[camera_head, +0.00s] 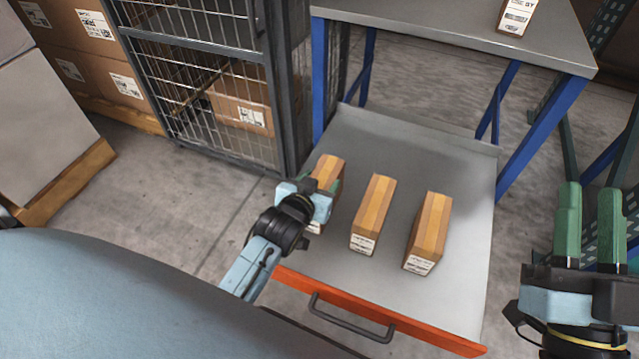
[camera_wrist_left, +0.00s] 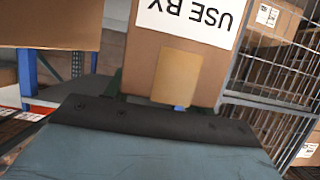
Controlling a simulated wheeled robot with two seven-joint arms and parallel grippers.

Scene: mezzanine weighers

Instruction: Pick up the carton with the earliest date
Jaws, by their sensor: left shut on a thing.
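Three brown cartons with white labels stand in an open grey drawer: a left carton (camera_head: 330,168), a middle carton (camera_head: 373,212) and a right carton (camera_head: 428,231). My left gripper (camera_head: 322,193) is shut on the left carton and partly hides it. In the left wrist view, the held carton (camera_wrist_left: 140,70) fills the upper middle, with "USE BY" upside down on its label; no date is visible there. The dates on the other labels are too small to read. My right gripper (camera_head: 588,192) is open and empty, right of the drawer.
The drawer (camera_head: 465,185) has an orange front with a dark handle (camera_head: 350,318). Another labelled carton (camera_head: 517,16) stands on the blue-legged table (camera_head: 440,22) behind. A wire cage (camera_head: 215,85) with boxes is at the back left. The drawer's right side is clear.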

